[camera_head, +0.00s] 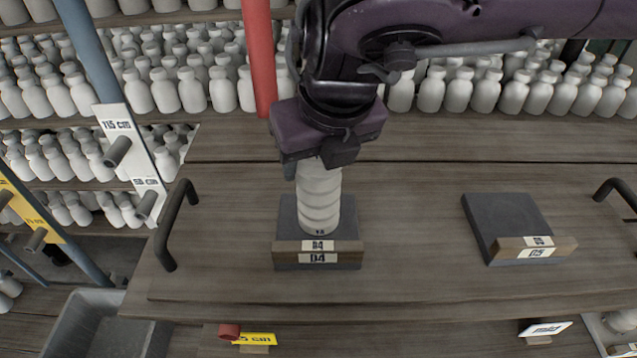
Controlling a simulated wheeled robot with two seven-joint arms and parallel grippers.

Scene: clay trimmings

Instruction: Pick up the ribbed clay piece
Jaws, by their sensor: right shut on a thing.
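The ribbed clay piece (320,200) is a pale, ringed bottle shape. It stands upright on or just over a dark square pad (289,222) whose front block carries labels reading "B4" and "D4". My right gripper (321,160) comes down from above and is shut on the top of the ribbed clay piece. The fingers and the piece's neck are largely hidden by the purple gripper body. I cannot tell whether the base touches the pad. My left gripper is not in view.
A second dark pad (508,222), labelled "D5", lies empty to the right on the wooden board (410,215). Black handles (176,225) rise at the board's ends. Shelves of white bottles (160,90) stand behind. A red post (259,60) is beside my arm.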

